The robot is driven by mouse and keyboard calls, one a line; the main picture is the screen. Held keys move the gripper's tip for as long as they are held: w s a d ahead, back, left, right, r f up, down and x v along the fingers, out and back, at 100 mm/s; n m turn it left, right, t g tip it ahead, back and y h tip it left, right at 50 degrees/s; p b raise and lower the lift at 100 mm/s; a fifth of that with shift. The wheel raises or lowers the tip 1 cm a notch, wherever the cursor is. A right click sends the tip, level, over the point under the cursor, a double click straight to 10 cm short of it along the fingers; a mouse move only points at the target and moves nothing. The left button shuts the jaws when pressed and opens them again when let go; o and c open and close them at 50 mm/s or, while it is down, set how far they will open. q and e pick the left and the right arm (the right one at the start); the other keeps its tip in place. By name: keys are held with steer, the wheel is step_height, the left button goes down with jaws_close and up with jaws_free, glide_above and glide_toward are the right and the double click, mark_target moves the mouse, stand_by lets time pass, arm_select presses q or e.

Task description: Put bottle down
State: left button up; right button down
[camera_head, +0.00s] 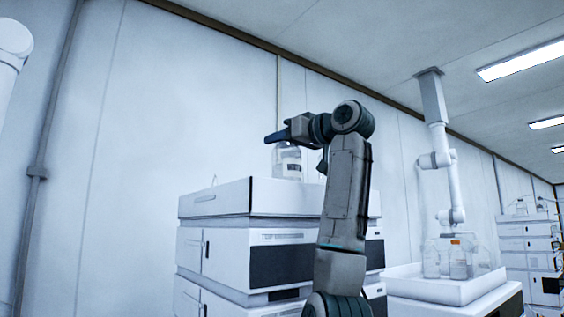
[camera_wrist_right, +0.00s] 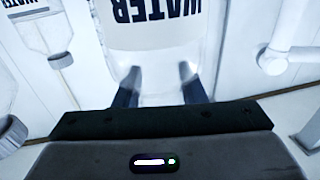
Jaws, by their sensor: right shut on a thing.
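A clear bottle (camera_head: 289,161) with a pale label is at the top of the near instrument stack, behind the front wall of its white top tray (camera_head: 240,197). My right gripper (camera_head: 276,137) reaches over from the right and is shut on the bottle's upper part. In the right wrist view the bottle (camera_wrist_right: 155,50) shows upside down with a "WATER" label, between the two dark fingers of the right gripper (camera_wrist_right: 158,74). The bottle's base is hidden by the tray wall, so I cannot tell whether it touches the tray floor. My left gripper is not in view.
Another WATER bottle (camera_wrist_right: 45,30) stands to the left in the wrist view. To the right, a white tray (camera_head: 445,288) holds several bottles, one with an orange cap (camera_head: 457,258), below a white ceiling-mounted arm (camera_head: 440,160). Another stack (camera_head: 527,245) stands at far right.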

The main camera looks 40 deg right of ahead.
mark_target(282, 163)
steer(key=shift+w+d+f, duration=0.85)
steer(key=shift+f, duration=0.15)
step_height(282, 163, down, 3)
steer(key=shift+s+a+p, duration=0.1)
steer(key=shift+p, duration=0.35)
steer(key=shift+s+a, duration=0.15)
steer(key=shift+f, duration=0.1)
steer(key=c, duration=1.2)
jaws_free()
steer(key=o, duration=0.3)
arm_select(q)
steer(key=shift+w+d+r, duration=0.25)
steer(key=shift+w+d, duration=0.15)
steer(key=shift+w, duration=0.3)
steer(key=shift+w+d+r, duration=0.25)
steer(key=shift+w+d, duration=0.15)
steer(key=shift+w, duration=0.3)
